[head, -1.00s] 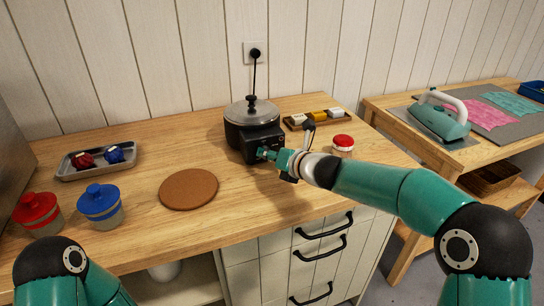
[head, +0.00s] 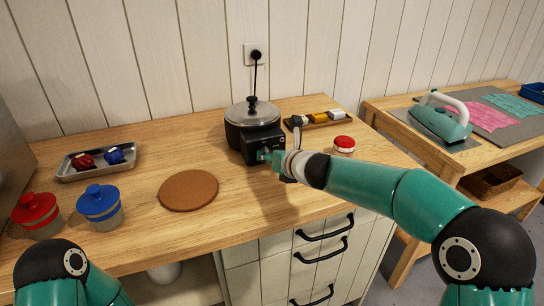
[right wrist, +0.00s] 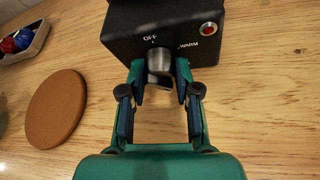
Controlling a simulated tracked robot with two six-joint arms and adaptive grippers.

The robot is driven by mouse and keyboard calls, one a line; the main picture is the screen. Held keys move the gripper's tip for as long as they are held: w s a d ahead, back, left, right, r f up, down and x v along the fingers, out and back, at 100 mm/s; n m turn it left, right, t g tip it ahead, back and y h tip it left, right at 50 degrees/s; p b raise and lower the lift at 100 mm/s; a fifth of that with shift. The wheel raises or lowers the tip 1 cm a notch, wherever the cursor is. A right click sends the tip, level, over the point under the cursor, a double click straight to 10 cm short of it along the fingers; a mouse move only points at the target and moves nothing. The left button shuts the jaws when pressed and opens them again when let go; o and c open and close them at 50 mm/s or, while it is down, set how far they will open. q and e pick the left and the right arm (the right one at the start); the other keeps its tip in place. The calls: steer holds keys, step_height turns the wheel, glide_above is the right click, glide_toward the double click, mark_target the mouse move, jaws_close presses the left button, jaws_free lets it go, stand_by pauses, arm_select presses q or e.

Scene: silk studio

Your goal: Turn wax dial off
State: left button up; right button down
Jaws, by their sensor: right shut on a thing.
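The black wax pot (head: 252,132) stands on the wooden counter with its metal lid on. Its front box (right wrist: 120,30) shows in the right wrist view, with OFF and WARM lettering and a red round lamp (right wrist: 209,29). The metal wax dial (right wrist: 160,62) sits just below the OFF mark; I cannot make out a pointer on it. My right gripper (right wrist: 160,75) is shut on the dial, one finger on each side. It also shows in the head view (head: 264,156) at the pot's front. My left gripper is out of view; only part of that arm shows.
A cork mat (head: 188,190) lies left of the pot. A red-lidded jar (head: 343,146) stands close to my right wrist. A tray of small rolls (head: 318,121) lies behind it. Red and blue jars (head: 100,207) and a metal tray (head: 72,172) are at left.

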steer(key=c, duration=0.8)
jaws_free()
steer(key=shift+f, duration=0.3)
steer(key=shift+c, duration=0.2)
steer(key=shift+r, duration=0.15)
steer(key=shift+r, duration=0.1)
steer(key=shift+s+d+r, duration=0.1)
steer(key=shift+s+d, duration=0.05)
steer(key=shift+s, duration=0.05)
steer(key=v, duration=1.1)
steer(key=shift+s, duration=0.25)
